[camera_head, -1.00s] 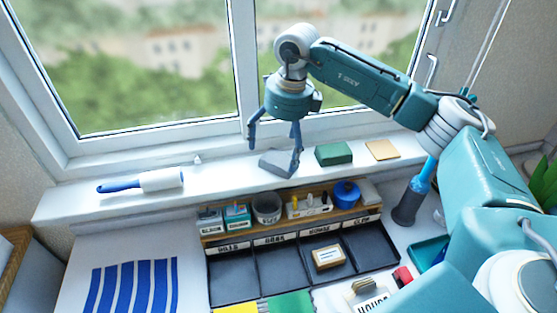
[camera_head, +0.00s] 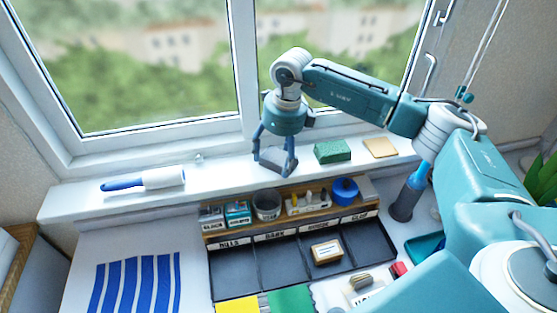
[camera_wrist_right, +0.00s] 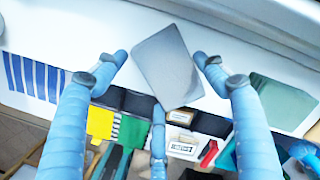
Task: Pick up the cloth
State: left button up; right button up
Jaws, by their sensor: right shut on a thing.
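The cloth (camera_head: 275,160) is a flat grey square at the window sill, below the middle window post. In the right wrist view the cloth (camera_wrist_right: 167,62) lies between the fingertips, turned at an angle. My right gripper (camera_head: 275,158) points down and is shut on the cloth, with fingers at its sides. The right wrist view shows the fingers of my right gripper (camera_wrist_right: 160,66) around it, one finger reaching its near corner. Whether the cloth is clear of the sill is hard to tell. My left gripper is not in view.
A green sponge (camera_head: 332,151) and a tan square (camera_head: 379,147) lie right of the cloth. A lint roller (camera_head: 145,180) lies left on the sill. Below stand a wooden rack of small items (camera_head: 290,223) and a dark tray (camera_head: 235,283). The sill between roller and cloth is clear.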

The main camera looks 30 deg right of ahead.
aim_at(277, 160)
jog(key=shift+s+r+b, duration=0.1)
jog(key=shift+r+b, duration=0.05)
jog(key=shift+b, duration=0.4)
notch_tip(277, 160, up, 6)
jog(key=shift+r+b, duration=0.1)
jog(key=shift+b, duration=1.1)
jog(key=shift+s+a+b, duration=1.25)
jog(key=shift+s+b, duration=0.2)
jog(key=shift+s, duration=3.35)
jog(key=shift+s+a+b, duration=1.25)
jog(key=shift+s+b, duration=0.15)
jog(key=shift+s, duration=3.4)
jog(key=a+f+n+g, duration=0.1)
jog(key=f+n, duration=0.2)
jog(key=n, duration=0.7)
jog(key=s+a+f+n+g, duration=0.1)
jog(key=f+n, duration=0.3)
jog(key=n, duration=0.6)
jog(key=s+a+f+n+g, duration=0.1)
jog(key=a+f+n, duration=0.1)
jog(key=n, duration=0.8)
jog(key=shift+s+f+h, duration=0.15)
jog(key=shift+f+h, duration=0.25)
jog(key=shift+f, duration=0.4)
jog(key=shift+a, duration=0.1)
